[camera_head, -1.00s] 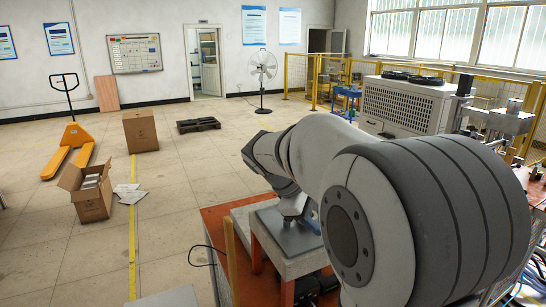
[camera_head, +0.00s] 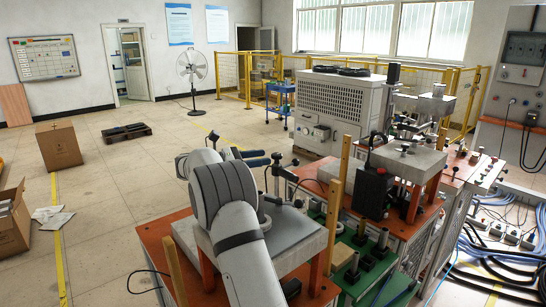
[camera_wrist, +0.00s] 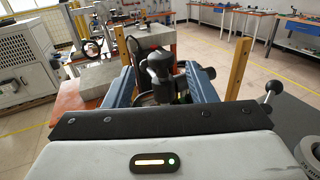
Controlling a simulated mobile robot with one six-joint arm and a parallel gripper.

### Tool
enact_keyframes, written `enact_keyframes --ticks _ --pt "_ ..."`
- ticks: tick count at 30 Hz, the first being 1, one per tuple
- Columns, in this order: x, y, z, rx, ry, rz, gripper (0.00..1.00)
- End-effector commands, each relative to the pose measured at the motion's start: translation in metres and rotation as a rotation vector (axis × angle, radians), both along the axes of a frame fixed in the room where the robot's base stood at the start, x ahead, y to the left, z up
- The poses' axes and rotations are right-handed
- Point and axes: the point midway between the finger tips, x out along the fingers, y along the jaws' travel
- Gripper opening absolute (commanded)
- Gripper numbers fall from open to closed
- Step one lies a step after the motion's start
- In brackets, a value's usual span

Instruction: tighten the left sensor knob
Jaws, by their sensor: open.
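My gripper (camera_head: 260,158) is at the left workstation in the head view, pointing right. In the wrist view its two blue fingers (camera_wrist: 161,82) are open and apart. A black sensor fixture (camera_wrist: 160,66) with a round upright body shows between and beyond the fingers; I cannot tell whether they touch it. A small black ball-ended lever (camera_wrist: 210,72) sticks out on its right side. In the head view the fixture (camera_head: 276,180) stands on the grey block (camera_head: 305,242), just right of my gripper. Which part is the knob is unclear, and the fixture's lower part is hidden.
Wooden posts (camera_head: 334,225) rise beside the block, also near the right finger (camera_wrist: 238,68). A second grey block (camera_head: 410,160) with a black box (camera_head: 371,190) stands to the right. Cables lie on the floor at far right.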

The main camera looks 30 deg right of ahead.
Motion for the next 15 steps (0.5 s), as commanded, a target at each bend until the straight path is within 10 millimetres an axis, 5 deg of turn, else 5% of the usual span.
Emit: enact_keyframes --ticks 9,15 --pt "-0.012 -0.044 0.001 0.003 -0.002 0.006 0.51" --pt "-0.014 -0.054 0.001 0.003 -0.002 0.009 0.51"
